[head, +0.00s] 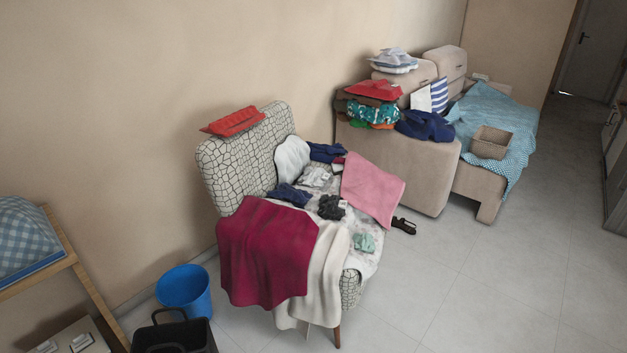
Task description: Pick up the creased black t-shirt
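A small crumpled black cloth (331,207), which looks like the creased black t-shirt, lies on the seat of the patterned armchair (238,167). It rests on a whitish cover among other clothes. A dark blue garment (288,195) lies to its left and a pink cloth (372,188) to its upper right. A small mint-green cloth (364,242) lies below it, near the seat's front. Neither of my grippers shows in the head view.
A crimson cloth (262,250) and a white one hang over the chair's near arm. A blue bucket (184,290) and a black basket (174,335) stand on the floor at left. A beige sofa (395,165) with clothes stands behind.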

